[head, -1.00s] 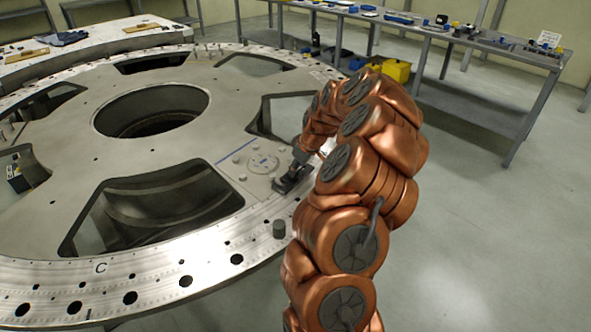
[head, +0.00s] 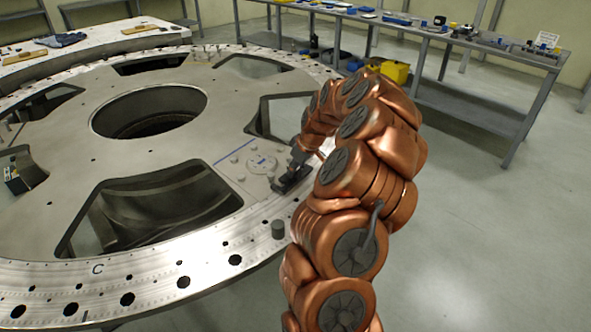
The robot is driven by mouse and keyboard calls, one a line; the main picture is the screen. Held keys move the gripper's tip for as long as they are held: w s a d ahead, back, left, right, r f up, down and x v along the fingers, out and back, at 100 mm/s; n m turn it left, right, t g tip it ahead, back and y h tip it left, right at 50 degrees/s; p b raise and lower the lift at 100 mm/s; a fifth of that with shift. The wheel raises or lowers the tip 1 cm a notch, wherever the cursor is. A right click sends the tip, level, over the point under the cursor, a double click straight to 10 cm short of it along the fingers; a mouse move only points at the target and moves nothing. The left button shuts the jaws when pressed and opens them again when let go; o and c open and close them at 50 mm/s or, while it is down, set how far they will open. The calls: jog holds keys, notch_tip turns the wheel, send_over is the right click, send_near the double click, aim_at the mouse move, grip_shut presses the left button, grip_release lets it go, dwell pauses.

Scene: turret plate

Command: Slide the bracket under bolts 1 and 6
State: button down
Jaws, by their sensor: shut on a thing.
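Small bolt heads (head: 241,177) stand on the plate around the disc. Bolt numbers are not readable.
Large cutouts (head: 150,210) open in the plate. A workbench (head: 470,42) with parts and a yellow bin (head: 396,72) are behind. Gloves (head: 60,40) lie on a table at back left.

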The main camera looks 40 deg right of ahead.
jog(key=shift+w+a+b, duration=0.15)
jog(key=shift+w+b, duration=0.25)
jog(key=shift+w, duration=0.65)
jog(key=shift+w+a+b, duration=0.15)
jog(key=shift+w+b, duration=0.25)
jog(key=shift+w, duration=0.65)
dwell(0.8)
jog(key=shift+f+b, duration=0.2)
jog(key=shift+b, duration=0.1)
dwell(1.0)
jog(key=c, duration=0.9)
grip_release()
jog(key=shift+r, duration=0.15)
jog(key=shift+r+b, duration=0.45)
jog(key=shift+r, duration=0.9)
jog(key=shift+s+r, duration=0.1)
jog(key=shift+s+f+b+v, duration=0.1)
jog(key=shift+s+b+v, duration=0.15)
jog(key=shift+v, duration=0.9)
jog(key=shift+s+f+b+v, duration=0.15)
jog(key=shift+b+v, duration=0.1)
jog(key=shift+v, duration=0.9)
jog(key=shift+s+b+v, duration=0.2)
jog(key=shift+b+v, duration=0.05)
jog(key=shift+v, duration=0.9)
